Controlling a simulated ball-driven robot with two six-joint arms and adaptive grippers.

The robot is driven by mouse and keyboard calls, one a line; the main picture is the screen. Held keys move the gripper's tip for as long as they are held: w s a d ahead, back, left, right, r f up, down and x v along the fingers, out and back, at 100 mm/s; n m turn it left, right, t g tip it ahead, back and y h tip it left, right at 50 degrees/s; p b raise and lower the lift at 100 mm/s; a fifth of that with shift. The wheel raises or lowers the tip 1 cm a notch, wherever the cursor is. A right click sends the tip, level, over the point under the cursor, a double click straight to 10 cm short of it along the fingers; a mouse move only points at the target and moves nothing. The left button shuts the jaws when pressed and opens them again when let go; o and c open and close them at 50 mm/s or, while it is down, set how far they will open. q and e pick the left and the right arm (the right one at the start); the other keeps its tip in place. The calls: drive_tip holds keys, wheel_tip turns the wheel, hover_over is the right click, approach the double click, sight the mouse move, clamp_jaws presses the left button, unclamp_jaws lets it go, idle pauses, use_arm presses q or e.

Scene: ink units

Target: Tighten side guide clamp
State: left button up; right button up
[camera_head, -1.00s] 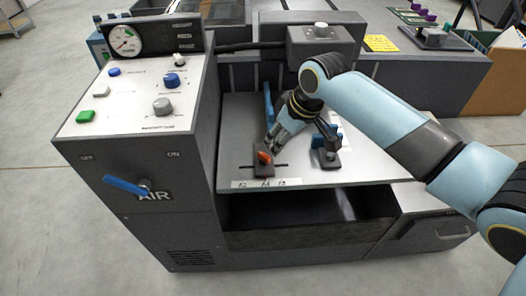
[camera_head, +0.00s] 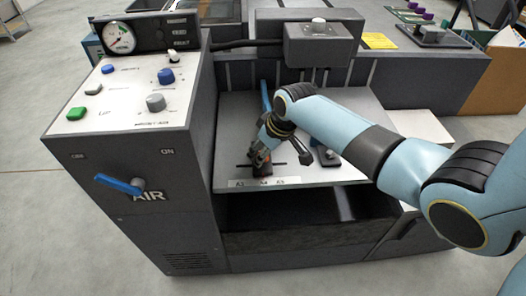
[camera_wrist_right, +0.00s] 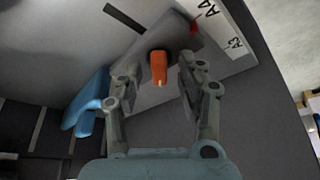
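The side guide clamp's orange knob (camera_wrist_right: 158,66) sits between the fingers of my right gripper in the wrist view, with a gap on each side. My right gripper (camera_wrist_right: 155,72) is open and its fingertips reach down around the knob. In the head view my right gripper (camera_head: 260,155) is low over the clamp's dark base (camera_head: 263,173) on the light feed table and mostly hides the knob. A blue guide (camera_wrist_right: 88,102) lies left of the fingers in the wrist view; it also shows behind the gripper in the head view (camera_head: 265,95). My left gripper is not in view.
A paper-size label strip (camera_head: 264,183) runs along the front edge of the feed table (camera_head: 235,130). A second dark clamp block (camera_head: 325,155) stands to the right. The control cabinet (camera_head: 150,120) with a blue air lever (camera_head: 118,184) rises at left.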

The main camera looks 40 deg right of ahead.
drive_tip(key=shift+c, duration=0.2)
clamp_jaws()
